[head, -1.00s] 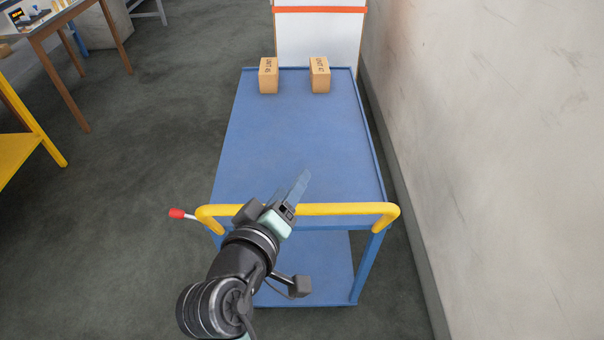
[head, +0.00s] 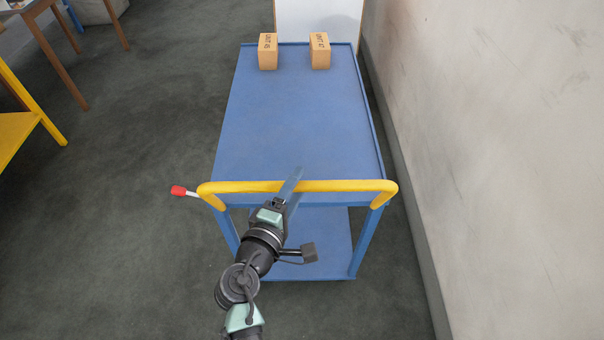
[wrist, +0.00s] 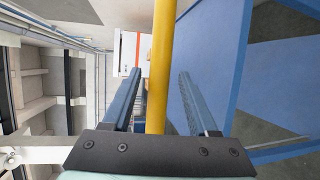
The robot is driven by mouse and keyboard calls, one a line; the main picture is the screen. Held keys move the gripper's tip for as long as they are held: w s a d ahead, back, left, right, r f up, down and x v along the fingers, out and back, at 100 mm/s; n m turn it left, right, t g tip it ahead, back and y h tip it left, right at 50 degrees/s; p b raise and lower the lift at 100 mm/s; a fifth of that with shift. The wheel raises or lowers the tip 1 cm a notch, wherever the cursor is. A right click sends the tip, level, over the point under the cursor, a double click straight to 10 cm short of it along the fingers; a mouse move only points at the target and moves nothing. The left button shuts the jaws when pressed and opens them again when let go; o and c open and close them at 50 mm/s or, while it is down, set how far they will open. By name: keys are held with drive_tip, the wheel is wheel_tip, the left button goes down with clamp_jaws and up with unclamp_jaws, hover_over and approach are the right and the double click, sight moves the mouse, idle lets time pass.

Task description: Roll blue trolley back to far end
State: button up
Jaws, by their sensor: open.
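The blue trolley (head: 300,120) stands ahead of me, its long flat top running away from me. Its yellow handle (head: 340,186) spans the near end. In the wrist view the yellow handle (wrist: 160,60) passes between the two parted fingers, with gaps visible at both sides. Whether either finger touches it I cannot tell. A red-tipped lever (head: 178,190) sticks out at the trolley's near left corner.
Two cardboard boxes (head: 268,52) (head: 320,52) stand on the trolley's far end. A pale wall (head: 500,150) runs close along the right side. A white panel (head: 318,22) stands beyond the far end. A yellow-framed table (head: 20,130) is at left; the floor between is clear.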

drive_tip(key=shift+x, duration=1.75)
clamp_jaws()
